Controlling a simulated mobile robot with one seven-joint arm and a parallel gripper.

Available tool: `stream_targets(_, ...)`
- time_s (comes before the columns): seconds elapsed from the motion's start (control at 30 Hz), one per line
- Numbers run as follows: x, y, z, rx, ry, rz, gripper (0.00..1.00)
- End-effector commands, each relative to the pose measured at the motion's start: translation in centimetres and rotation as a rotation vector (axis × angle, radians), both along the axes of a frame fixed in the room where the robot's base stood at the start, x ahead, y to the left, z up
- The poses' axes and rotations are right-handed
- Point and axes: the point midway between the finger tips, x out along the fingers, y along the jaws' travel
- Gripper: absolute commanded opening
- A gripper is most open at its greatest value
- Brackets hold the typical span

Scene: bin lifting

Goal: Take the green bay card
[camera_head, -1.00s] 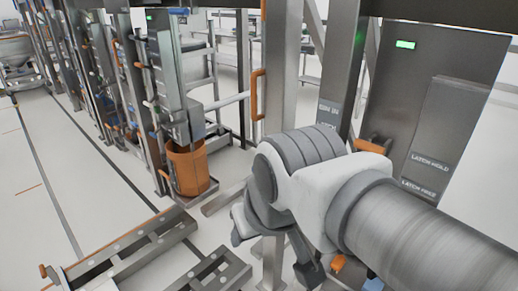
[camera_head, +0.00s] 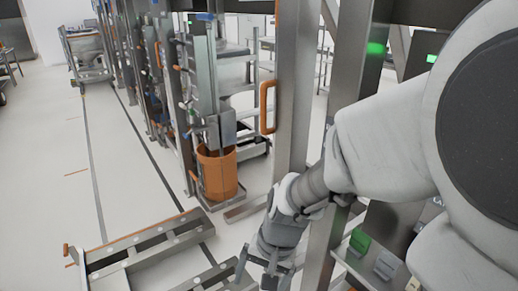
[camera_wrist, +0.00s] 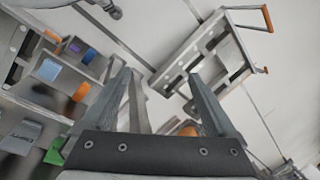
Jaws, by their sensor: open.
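A green card (camera_head: 358,241) stands at the left end of a small shelf beside the steel post, at the lower right of the head view. What seems to be the same green piece (camera_wrist: 55,150) shows at the lower left of the wrist view, partly hidden by my gripper's base. My gripper (camera_head: 265,272) hangs pointing down, left of the shelf and apart from the green card. Its two fingers (camera_wrist: 160,77) are spread with nothing held between them.
A grey card (camera_head: 387,264) sits right of the green one. Blue (camera_wrist: 47,70) and orange (camera_wrist: 82,91) pieces show nearby. A steel post (camera_head: 345,130) stands close to my arm. A low steel frame (camera_head: 150,245) lies on the floor, and an orange bin (camera_head: 217,172) stands behind it.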

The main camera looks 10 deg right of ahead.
Motion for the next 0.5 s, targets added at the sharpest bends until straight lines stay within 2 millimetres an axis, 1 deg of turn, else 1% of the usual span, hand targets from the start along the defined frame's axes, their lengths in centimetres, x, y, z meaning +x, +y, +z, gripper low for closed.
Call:
stream_targets(0.03, -0.1, 0.1, -2.1, -0.019, 0.045, -0.037, 0.93)
stream_targets(0.13, -0.3, -0.1, -5.4, -0.066, 0.108, -0.124, 0.93)
stream_targets(0.2, -0.5, -0.6, -7.7, -0.112, 0.143, -0.186, 0.93)
stream_targets(0.27, -0.7, -1.2, -9.5, -0.158, 0.165, -0.238, 0.93)
stream_targets(0.3, -0.8, -1.8, -10.7, -0.193, 0.175, -0.273, 0.93)
stream_targets(0.4, -1.1, -3.3, -13.3, -0.289, 0.186, -0.357, 0.93)
stream_targets(0.5, -1.3, -5.4, -15.5, -0.397, 0.172, -0.437, 0.93)
